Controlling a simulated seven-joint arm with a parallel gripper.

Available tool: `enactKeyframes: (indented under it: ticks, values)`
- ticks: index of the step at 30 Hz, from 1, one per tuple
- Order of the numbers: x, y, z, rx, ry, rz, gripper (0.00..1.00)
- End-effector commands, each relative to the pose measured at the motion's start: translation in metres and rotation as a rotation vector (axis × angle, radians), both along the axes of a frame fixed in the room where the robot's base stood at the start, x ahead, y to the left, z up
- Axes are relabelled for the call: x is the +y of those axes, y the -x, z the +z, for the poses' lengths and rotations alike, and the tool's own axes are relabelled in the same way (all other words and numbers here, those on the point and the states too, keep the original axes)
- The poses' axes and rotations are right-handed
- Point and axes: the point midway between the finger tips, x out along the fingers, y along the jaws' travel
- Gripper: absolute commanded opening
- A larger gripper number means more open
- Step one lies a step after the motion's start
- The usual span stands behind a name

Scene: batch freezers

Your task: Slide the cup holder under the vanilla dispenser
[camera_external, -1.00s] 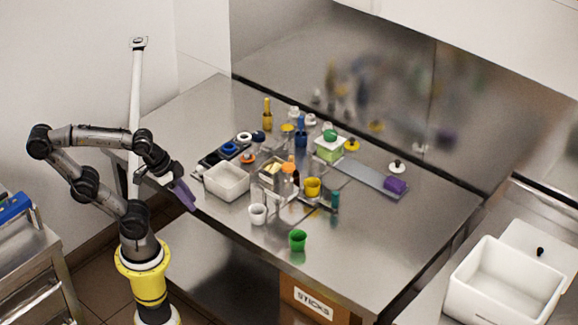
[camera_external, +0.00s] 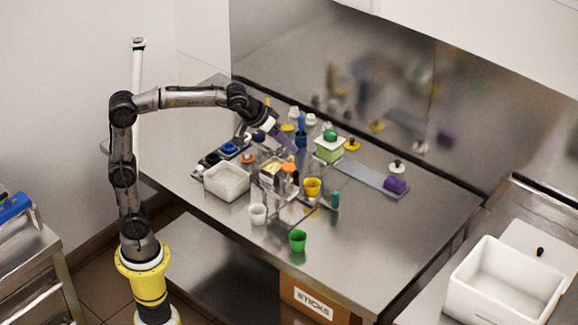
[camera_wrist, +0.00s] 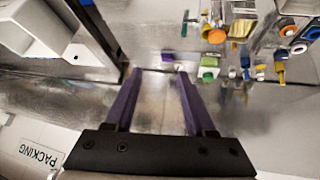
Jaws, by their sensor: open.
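My gripper (camera_external: 287,143) has purple fingers and hangs above the back middle of the steel table, beside the cluster of bottles. In the wrist view its fingers (camera_wrist: 158,73) are apart with nothing between them. A clear-walled dispenser with pale yellow contents (camera_external: 273,167) stands mid-table; I cannot tell if it is the vanilla one. A grey flat strip (camera_external: 362,174) runs to the right, with a purple block (camera_external: 396,185) on its end. I cannot tell which piece is the cup holder. A yellow cup (camera_external: 312,187) and a white cup (camera_external: 258,214) stand near the clear stands.
A green cup (camera_external: 298,240) stands near the front edge. A white tub (camera_external: 227,182) sits at the left of the cluster. A green box (camera_external: 328,150) and several bottles crowd the back. The table's right front is clear. A large white bin (camera_external: 505,285) is at the far right.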

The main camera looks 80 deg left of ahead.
Motion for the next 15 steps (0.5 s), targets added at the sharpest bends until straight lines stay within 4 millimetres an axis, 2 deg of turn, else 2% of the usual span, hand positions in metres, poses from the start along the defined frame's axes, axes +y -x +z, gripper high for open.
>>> enactKeyframes:
  ticks: [1,3,5,9,12,15]
  values:
    - [0.012,-0.023,-0.011,0.016,0.003,0.029,0.55]
    - [0.026,-0.049,-0.024,0.03,0.005,0.064,0.55]
    - [0.039,-0.07,-0.04,0.045,0.008,0.095,0.55]
    - [0.071,-0.113,-0.085,0.092,0.011,0.151,0.55]
    - [0.092,-0.132,-0.123,0.136,0.01,0.175,0.55]
    - [0.107,-0.141,-0.16,0.184,0.014,0.192,0.55]
